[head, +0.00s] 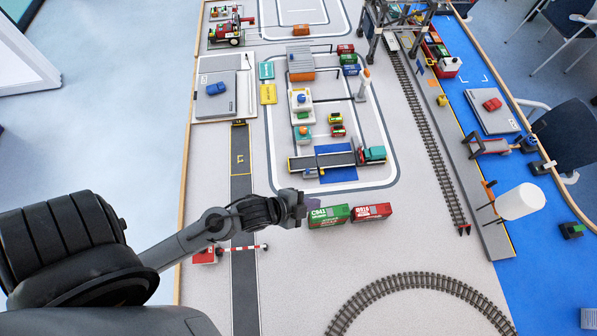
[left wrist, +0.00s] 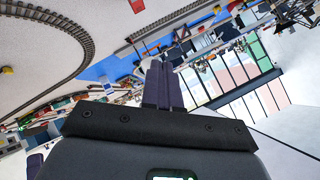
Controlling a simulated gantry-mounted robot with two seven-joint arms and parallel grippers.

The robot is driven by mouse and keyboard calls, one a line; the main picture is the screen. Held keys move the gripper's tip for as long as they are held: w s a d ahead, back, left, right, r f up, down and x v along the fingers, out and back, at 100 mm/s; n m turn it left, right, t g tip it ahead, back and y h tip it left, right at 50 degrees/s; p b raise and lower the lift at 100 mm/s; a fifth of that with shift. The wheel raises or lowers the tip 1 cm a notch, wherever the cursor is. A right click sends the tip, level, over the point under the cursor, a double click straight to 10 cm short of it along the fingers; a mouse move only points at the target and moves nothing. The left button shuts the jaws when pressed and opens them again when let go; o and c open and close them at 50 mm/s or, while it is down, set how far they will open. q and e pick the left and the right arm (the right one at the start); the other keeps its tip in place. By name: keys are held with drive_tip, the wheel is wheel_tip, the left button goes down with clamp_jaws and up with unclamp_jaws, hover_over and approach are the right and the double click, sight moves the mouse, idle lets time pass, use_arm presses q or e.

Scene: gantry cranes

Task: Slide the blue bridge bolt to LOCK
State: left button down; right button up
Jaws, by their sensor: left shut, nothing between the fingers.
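My left gripper (head: 303,207) comes in from the left over the middle of the table and is shut and empty. Its tip is beside the green container (head: 329,216), and I cannot tell whether they touch. In the left wrist view the two dark fingers (left wrist: 163,84) are together. I cannot tell whether that piece is the bolt, and no LOCK mark is legible. My right gripper is out of view.
A red container (head: 371,212) lies right of the green one. A truck with a flatbed (head: 372,155) stands behind them. A red-white barrier (head: 247,248) is near my left arm. The front table is clear around the curved track (head: 415,281).

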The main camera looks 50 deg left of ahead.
use_arm(q)
drive_tip(key=a+f+m+h+b, duration=0.2)
drive_tip(key=f+m+b, duration=0.1)
drive_tip(key=f, duration=0.3)
drive_tip(key=a+f+m+h+b, duration=0.1)
drive_tip(key=a+f+m+b, duration=0.2)
drive_tip(key=f, duration=0.3)
drive_tip(key=w+a+f+m+b, duration=0.2)
drive_tip(key=a+f+m+b, duration=0.1)
drive_tip(key=a+f+b, duration=0.4)
drive_tip(key=w+a+f+m+b, duration=0.2)
drive_tip(key=a+f+b, duration=0.6)
drive_tip(key=a+b, duration=0.5)
drive_tip(key=a+m, duration=0.1)
drive_tip(key=a, duration=0.3)
drive_tip(key=shift+w+f+m+g+h, duration=0.15)
drive_tip(key=shift+w+m+g+h, duration=0.1)
drive_tip(key=shift+m+g+h, duration=0.05)
drive_tip(key=shift+a, duration=0.1)
drive_tip(key=b, duration=0.2)
approach(311, 171)
drive_tip(key=shift+w+d+f, duration=0.25)
drive_tip(key=shift+d+f, duration=0.3)
drive_tip(key=shift+f, duration=0.2)
drive_tip(key=shift+w+d, duration=0.55)
drive_tip(key=shift+w, duration=0.2)
